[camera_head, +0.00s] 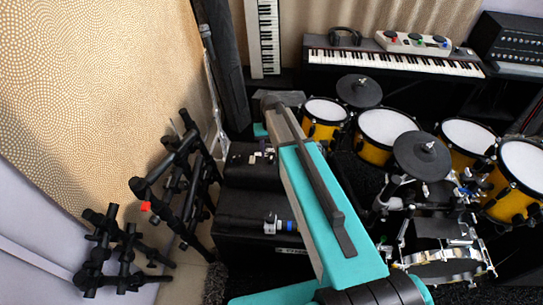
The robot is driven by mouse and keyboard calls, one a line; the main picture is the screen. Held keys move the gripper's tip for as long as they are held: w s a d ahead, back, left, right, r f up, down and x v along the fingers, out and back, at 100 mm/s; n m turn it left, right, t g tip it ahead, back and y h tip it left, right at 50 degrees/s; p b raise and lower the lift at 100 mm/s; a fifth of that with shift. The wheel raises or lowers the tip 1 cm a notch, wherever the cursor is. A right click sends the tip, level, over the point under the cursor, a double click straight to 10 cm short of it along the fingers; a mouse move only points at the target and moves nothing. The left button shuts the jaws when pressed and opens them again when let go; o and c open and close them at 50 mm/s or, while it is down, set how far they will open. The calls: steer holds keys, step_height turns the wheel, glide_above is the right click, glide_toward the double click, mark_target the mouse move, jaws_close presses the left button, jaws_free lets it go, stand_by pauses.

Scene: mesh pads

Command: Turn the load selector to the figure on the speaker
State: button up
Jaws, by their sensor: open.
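My teal and grey arm runs from the bottom right up to the middle of the view, and its far end bends down behind its own links. My gripper is hidden there, and no fingertips show. A black amplifier-like unit (515,45) with rows of small knobs is at the top right. I cannot make out the load selector or any figure.
A drum kit with yellow shells and white heads (388,124) fills the right side. A long keyboard (395,58) stands behind it. Black folded stands (178,180) lean at the left by the patterned wall panel (95,100). Little floor is free.

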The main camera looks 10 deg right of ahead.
mark_target(271, 159)
steer(key=shift+f, duration=1.8)
steer(key=c, duration=1)
